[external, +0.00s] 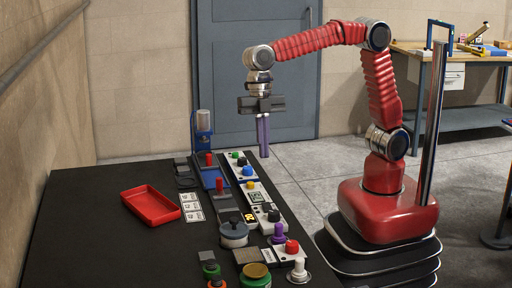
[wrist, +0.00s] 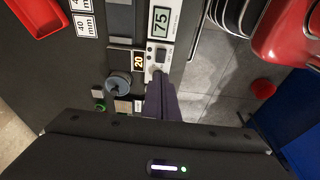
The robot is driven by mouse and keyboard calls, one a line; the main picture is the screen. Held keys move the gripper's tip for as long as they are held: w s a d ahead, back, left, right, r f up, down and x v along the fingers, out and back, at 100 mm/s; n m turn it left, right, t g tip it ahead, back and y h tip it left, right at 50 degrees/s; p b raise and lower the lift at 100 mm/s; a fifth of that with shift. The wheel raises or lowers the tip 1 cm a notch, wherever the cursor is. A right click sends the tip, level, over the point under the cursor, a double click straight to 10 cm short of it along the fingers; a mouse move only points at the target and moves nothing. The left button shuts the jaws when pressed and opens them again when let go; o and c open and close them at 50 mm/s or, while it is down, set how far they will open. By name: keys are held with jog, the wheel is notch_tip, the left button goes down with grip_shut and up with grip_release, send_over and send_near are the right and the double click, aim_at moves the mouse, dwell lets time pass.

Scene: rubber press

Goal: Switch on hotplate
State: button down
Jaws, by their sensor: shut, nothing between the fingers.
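My gripper (external: 263,155) points straight down with its fingers shut and empty, above the right side of the black table. In the wrist view its dark purple fingertips (wrist: 158,80) appear just below a black switch (wrist: 161,55) on a white control panel (wrist: 150,65). A gap between fingertips and panel is not clear. A green display reading 75 (wrist: 161,21) and an amber display reading 20 (wrist: 139,62) sit beside it. A grey round lidded pot (external: 233,236) stands nearby, also in the wrist view (wrist: 118,86). I cannot tell which unit is the hotplate.
A red tray (external: 151,206) and white label cards (external: 192,207) lie left of the devices. A red button (external: 292,246), a purple knob (external: 278,233) and jars crowd the front. The table's left front is bare.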

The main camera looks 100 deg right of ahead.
aim_at(265, 203)
dwell(0.4)
jog(key=x, duration=0.4)
jog(key=d+x, duration=0.1)
jog(key=x, duration=0.8)
jog(key=shift+d+f, duration=0.15)
jog(key=shift+f, duration=0.4)
jog(key=shift+d+f, duration=0.25)
jog(key=shift+f, duration=0.1)
jog(key=shift+a+r, duration=0.1)
jog(key=shift+a, duration=0.1)
jog(key=shift+a+r, duration=0.3)
jog(key=shift+a, duration=0.3)
